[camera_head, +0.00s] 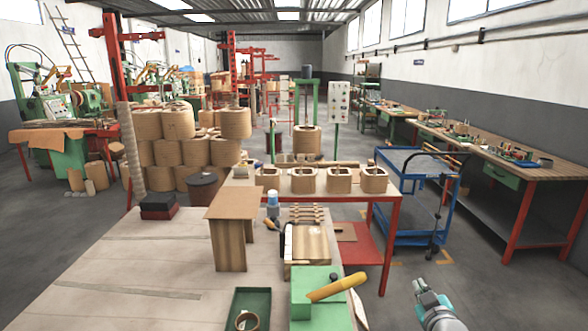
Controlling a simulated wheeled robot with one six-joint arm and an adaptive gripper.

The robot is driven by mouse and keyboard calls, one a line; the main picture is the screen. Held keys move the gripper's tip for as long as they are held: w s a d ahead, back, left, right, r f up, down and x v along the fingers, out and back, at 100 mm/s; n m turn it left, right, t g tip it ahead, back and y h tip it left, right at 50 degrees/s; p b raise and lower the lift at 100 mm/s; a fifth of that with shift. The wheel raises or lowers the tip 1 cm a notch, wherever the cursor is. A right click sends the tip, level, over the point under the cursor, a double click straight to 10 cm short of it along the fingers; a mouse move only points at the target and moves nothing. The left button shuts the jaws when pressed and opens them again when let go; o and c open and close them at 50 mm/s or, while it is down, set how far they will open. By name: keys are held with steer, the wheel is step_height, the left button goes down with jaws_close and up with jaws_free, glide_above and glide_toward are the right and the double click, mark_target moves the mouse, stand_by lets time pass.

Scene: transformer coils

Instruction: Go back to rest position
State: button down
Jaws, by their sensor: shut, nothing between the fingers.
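My gripper (420,287) shows small at the bottom right, at the end of my grey and teal arm. It is over the grey floor, to the right of the work table (110,265). It is shut and holds nothing that I can see. It is apart from the table and from the blue cart (400,220) behind it. The fingers are too small to make out in detail, and the rest of my arm is cut off by the bottom edge.
A green block (313,285) with a yellow-handled tool (335,287) stands at the table's front right. A green tray (250,305) lies beside it. Several coils stand on a red-legged table (385,190). A long workbench (540,174) runs along the right. Floor around my gripper is clear.

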steer(key=s+a+f+m, duration=0.1)
steer(key=s+a+f, duration=0.3)
steer(key=s+f, duration=0.65)
steer(key=s+a+f+m, duration=0.1)
steer(key=s+a+f, duration=0.3)
steer(key=s+f, duration=0.7)
steer(key=s+a+r+m, duration=0.1)
steer(key=s+r, duration=0.1)
steer(key=s, duration=0.8)
steer(key=s+a+r+y, duration=0.1)
steer(key=s+r, duration=0.2)
steer(key=s, duration=0.8)
steer(key=s+a+r+m, duration=0.1)
steer(key=s+a+r, duration=0.1)
steer(key=s, duration=0.9)
steer(key=shift+r+m+y, duration=0.3)
steer(key=shift+r+y, duration=0.1)
steer(key=shift+r, duration=0.35)
